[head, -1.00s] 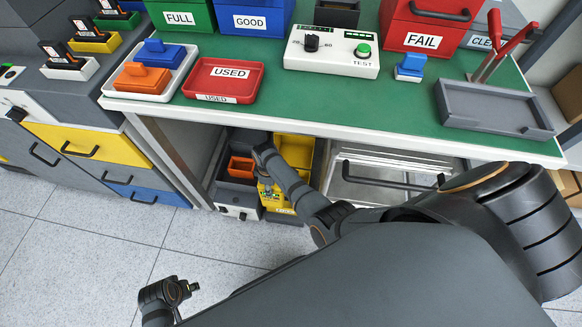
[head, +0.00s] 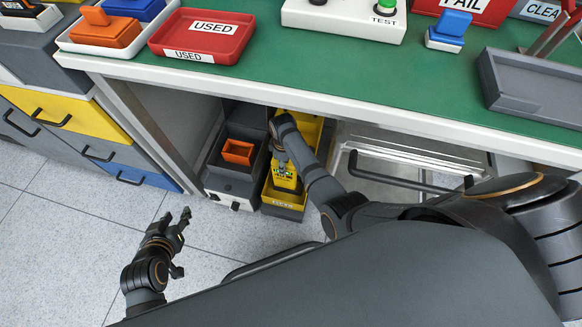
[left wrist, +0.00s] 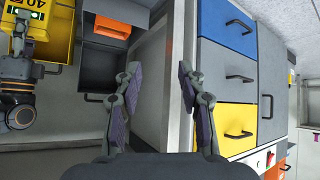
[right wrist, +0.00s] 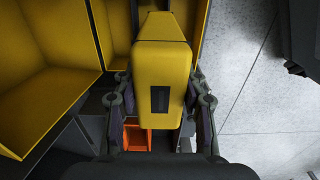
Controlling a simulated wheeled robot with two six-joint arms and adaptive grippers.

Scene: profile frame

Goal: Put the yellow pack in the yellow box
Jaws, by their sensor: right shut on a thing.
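The yellow pack (right wrist: 162,70) is between the fingers of my right gripper (right wrist: 160,105), which is shut on it. In the head view my right arm reaches under the bench, and its gripper (head: 282,168) is at the yellow box. The yellow box (head: 311,128) is open-topped and stands low under the bench. Its yellow walls (right wrist: 45,45) fill the left of the right wrist view, beside and behind the pack. How deep the pack sits relative to the rim I cannot tell. My left gripper (head: 181,226) is open and empty above the floor; its spread fingers show in the left wrist view (left wrist: 165,95).
A dark bin with an orange container (head: 238,151) stands left of the yellow box. A metal drawer with a dark handle (head: 400,182) is to its right. The green bench top (head: 300,75) overhangs them. A drawer cabinet (head: 75,120) stands left; the floor (head: 90,250) is clear.

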